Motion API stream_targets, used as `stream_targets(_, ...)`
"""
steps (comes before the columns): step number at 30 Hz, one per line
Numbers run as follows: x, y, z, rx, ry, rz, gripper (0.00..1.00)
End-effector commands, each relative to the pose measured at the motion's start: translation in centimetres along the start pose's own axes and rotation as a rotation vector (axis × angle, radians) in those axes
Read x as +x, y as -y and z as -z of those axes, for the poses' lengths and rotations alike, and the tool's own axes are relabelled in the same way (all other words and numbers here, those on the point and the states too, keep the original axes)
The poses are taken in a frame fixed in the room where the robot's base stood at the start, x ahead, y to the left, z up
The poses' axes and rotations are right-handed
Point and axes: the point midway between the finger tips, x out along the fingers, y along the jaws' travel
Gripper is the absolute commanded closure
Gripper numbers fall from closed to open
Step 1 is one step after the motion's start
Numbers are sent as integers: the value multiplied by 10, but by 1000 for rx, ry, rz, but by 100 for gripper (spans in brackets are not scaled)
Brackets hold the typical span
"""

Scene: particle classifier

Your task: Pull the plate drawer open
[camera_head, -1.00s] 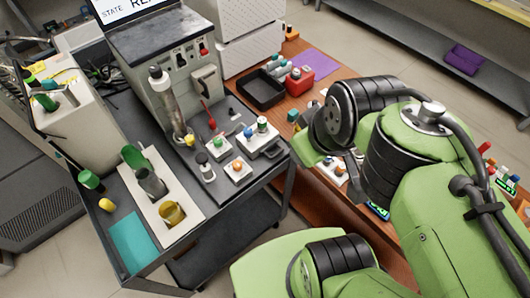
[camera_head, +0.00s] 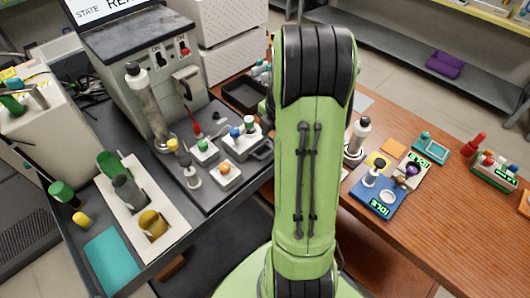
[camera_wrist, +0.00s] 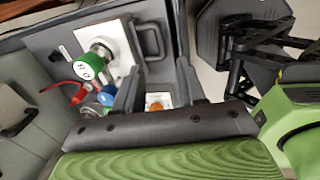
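No part is labelled as the plate drawer. On the grey machine (camera_head: 128,62), a front panel (camera_head: 188,86) has a handle; it looks shut. On the cart, a white block (camera_head: 242,138) with green and blue knobs has a dark loop handle (camera_head: 263,150) at its right edge. I cannot tell which of these is the drawer. The wrist view shows the loop handle (camera_wrist: 151,40) and, at left, a handle on a grey panel (camera_wrist: 16,116). My gripper (camera_wrist: 157,78) is open and empty above the small orange-knobbed block (camera_wrist: 158,102). My arm hides it in the head view.
A red-handled tool (camera_head: 194,120) and a small orange-knobbed block (camera_head: 225,174) stand near the machine. A white holder (camera_head: 168,205) with containers is at the cart's front left. The wooden table (camera_head: 420,215) at right carries a blue device (camera_head: 378,196).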

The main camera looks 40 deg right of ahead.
Motion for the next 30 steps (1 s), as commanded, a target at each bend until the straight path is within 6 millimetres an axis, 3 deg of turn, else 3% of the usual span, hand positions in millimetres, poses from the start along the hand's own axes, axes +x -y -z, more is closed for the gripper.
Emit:
stream_targets(3, 34, 1, 1, 0, -5, 4, 60)
stream_targets(9, 76, 1, 1, 0, -3, 2, 60)
stream_targets(14, 91, 0, 0, 0, 0, 0, 60)
stream_targets(21, 92, 0, 0, 0, 0, 0, 60)
stream_targets(30, 92, 0, 1, 0, 0, 0, 100)
